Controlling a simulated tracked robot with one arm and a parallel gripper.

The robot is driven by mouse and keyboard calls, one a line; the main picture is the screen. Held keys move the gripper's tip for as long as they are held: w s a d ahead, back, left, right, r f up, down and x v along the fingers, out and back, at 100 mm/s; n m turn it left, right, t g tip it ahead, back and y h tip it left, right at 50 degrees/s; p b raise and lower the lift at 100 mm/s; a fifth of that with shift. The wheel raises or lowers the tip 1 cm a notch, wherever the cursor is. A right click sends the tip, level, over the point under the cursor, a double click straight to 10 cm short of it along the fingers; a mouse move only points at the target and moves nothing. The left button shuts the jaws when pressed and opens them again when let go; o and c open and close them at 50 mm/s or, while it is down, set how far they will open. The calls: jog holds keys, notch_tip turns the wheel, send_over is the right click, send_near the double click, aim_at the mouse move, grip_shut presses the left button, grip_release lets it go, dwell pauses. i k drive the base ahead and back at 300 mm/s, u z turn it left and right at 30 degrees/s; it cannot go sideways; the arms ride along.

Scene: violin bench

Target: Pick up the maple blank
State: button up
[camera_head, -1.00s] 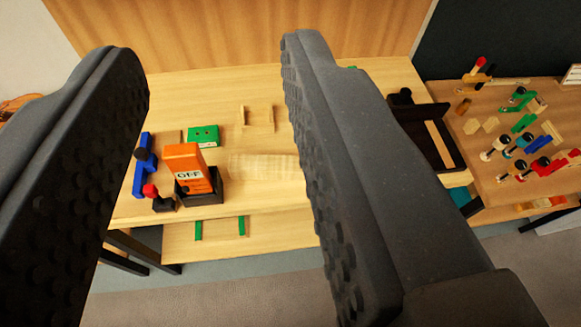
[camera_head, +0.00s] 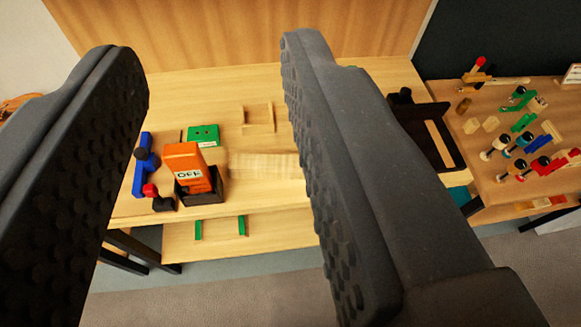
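A pale, finely striped wooden piece (camera_head: 262,165), which looks like the maple blank, lies flat on the workbench (camera_head: 285,202). Its right end reaches close to my right finger in the picture, and its outline blends into the bench top. My gripper (camera_head: 212,55) is wide open and empty. Its two dark, studded fingers frame the bench, with the pale piece showing between them from above. The fingers look well above the bench and apart from the piece.
Left of the piece stand an orange block marked OFF (camera_head: 184,155) in a black holder, a green box (camera_head: 203,135) and a blue tool (camera_head: 144,165). A small wooden tray (camera_head: 258,118) lies behind. A black frame (camera_head: 433,140) and a side table with several tools (camera_head: 520,190) are right.

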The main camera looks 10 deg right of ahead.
aim_at(247, 166)
jog(key=u, duration=2.85)
jog(key=k, duration=0.85)
jog(key=z, duration=1.8)
jog(key=i, duration=0.9)
